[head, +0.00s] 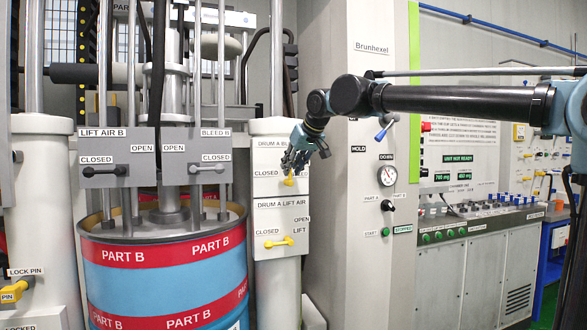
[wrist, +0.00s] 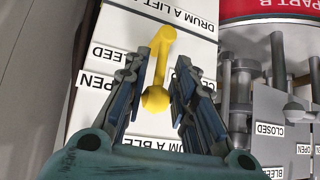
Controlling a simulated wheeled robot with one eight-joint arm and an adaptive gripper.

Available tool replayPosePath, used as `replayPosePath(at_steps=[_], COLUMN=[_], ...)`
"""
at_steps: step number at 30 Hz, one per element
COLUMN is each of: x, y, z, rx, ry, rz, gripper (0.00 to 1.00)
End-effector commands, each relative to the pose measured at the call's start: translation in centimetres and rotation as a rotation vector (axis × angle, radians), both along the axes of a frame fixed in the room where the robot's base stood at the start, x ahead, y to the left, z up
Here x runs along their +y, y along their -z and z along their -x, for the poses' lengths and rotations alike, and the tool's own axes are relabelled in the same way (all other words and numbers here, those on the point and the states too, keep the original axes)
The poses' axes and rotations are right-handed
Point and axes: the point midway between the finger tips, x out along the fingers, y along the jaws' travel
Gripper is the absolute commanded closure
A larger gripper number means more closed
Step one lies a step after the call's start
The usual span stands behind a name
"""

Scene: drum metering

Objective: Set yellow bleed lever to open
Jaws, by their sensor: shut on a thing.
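My gripper (head: 291,165) is at this lever from above. The exact contact and lever angle are hard to tell.
Below is another yellow lever (head: 279,242) on the DRUM A LIFT AIR panel. A tall pale cabinet (head: 360,260) with a gauge stands close on the right.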

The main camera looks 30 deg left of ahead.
Motion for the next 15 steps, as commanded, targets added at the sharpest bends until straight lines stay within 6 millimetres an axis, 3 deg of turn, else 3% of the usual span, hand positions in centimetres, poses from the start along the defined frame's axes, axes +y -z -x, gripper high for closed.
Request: replayPosePath(at_steps=[3,4,15], x=[-0.24,-0.24,-0.09], y=[0.10,0.10,-0.01], z=[-0.16,-0.16,-0.05], rx=[-0.001,-0.001,-0.001], ry=[0.003,0.003,0.001], rz=[0.005,0.005,0.003], gripper=[1.00,0.71,0.71])
